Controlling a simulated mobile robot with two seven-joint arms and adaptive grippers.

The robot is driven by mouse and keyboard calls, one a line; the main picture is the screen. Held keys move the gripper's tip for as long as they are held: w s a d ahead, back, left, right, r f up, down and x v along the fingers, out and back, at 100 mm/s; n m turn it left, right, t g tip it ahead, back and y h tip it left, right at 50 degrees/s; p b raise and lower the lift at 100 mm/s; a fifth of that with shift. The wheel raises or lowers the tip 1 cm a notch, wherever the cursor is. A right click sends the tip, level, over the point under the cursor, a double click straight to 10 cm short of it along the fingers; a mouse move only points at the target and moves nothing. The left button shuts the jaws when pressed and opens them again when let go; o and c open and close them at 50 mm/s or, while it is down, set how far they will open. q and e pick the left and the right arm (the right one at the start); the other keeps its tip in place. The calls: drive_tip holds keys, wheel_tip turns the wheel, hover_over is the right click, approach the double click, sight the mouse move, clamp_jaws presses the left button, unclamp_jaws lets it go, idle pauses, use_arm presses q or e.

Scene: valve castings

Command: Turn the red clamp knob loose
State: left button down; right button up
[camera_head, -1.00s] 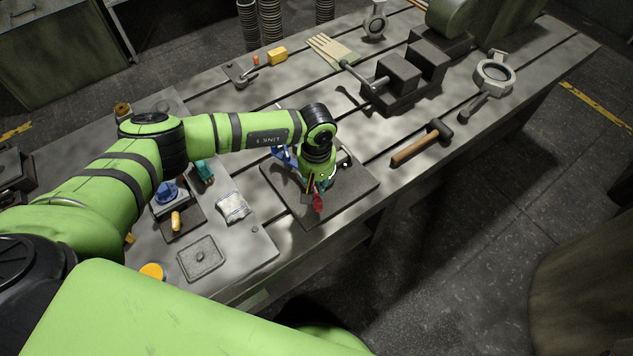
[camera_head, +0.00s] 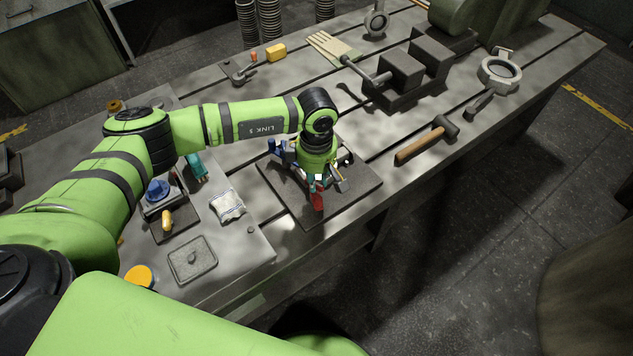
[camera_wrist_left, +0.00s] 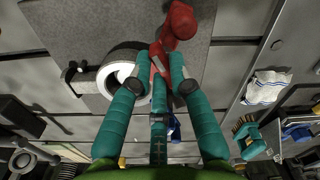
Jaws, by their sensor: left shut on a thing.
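The red clamp knob (camera_head: 317,201) shows below my left gripper (camera_head: 317,182) in the head view, over a dark square plate (camera_head: 355,193). In the left wrist view, red parts (camera_wrist_left: 179,24) run from the top centre down between the teal fingers. My left gripper (camera_wrist_left: 160,75) is shut on the red knob there, and its fingers hide part of it. A round casting with a white ring (camera_wrist_left: 115,76) lies beside the fingers, partly covered. In the head view my wrist hides most of the clamp. My right gripper is out of view.
A hammer (camera_head: 420,148) and a grey vise (camera_head: 405,75) stand to the right on the bench. A white cloth (camera_head: 227,205), a flat grey tray (camera_head: 193,260) and a blue-topped item (camera_head: 158,190) lie left. Bare bench lies between plate and hammer.

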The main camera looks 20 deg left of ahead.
use_arm(q)
drive_tip(key=n+b, duration=0.3)
drive_tip(key=n, duration=0.3)
drive_tip(key=shift+w+a+f, duration=0.1)
drive_tip(key=n+b, duration=0.2)
drive_tip(key=n, duration=0.3)
drive_tip(key=shift+a, duration=0.1)
drive_tip(key=shift+r, duration=0.2)
idle(0.3)
drive_tip(key=c, duration=1.1)
unclamp_jaws()
drive_tip(key=shift+c, duration=0.2)
wheel_tip(320, 180, up, 12)
